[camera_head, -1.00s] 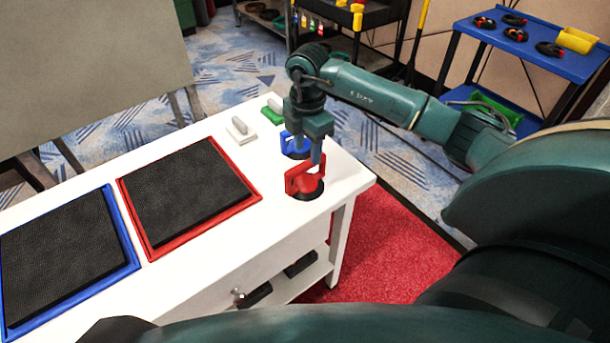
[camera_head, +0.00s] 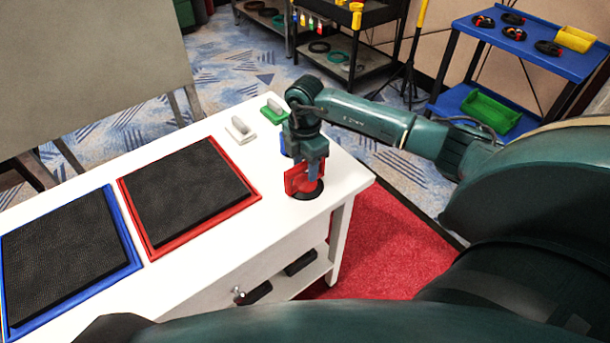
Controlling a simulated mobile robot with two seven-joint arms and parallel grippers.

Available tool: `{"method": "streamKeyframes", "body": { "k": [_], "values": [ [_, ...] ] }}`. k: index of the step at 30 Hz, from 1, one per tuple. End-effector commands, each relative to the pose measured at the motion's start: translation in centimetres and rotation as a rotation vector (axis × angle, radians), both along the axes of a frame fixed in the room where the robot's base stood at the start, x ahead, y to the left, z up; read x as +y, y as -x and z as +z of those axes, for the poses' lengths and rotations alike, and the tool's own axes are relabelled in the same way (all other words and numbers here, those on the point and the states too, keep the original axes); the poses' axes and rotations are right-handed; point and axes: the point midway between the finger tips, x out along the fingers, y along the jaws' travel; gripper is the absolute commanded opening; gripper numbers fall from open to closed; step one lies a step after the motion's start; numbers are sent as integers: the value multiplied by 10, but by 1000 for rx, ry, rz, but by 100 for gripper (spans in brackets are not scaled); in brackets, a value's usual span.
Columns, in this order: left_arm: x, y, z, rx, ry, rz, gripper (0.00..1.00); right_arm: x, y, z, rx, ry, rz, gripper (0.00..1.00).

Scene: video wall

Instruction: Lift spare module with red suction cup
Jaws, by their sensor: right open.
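The red suction cup (camera_head: 305,187) stands upright on its dark base at the right end of the white table. My right gripper (camera_head: 312,170) points down at its handle with its fingers open. The fingers overlap the top of the handle, and I cannot tell whether they touch it. A blue suction cup (camera_head: 283,146) stands behind, mostly hidden by my right gripper. Two dark modules lie flat on the table, one in a red frame (camera_head: 254,198) and one in a blue frame (camera_head: 136,267). I cannot tell which is the spare. My left gripper is not in view.
A blue cart (camera_head: 520,50) and a dark shelf (camera_head: 345,75) stand beyond. Red carpet (camera_head: 385,245) lies at right.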

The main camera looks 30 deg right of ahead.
Motion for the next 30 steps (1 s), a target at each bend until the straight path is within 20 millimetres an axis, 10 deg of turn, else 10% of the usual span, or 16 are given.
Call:
{"method": "streamKeyframes", "body": {
  "k": [17, 30],
  "values": [
    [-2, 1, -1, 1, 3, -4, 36, 0, 0, -5, 0, 0, 0, 43],
    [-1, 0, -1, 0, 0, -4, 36, 0, 0, -4, 0, 0, 0, 8]
  ]
}}
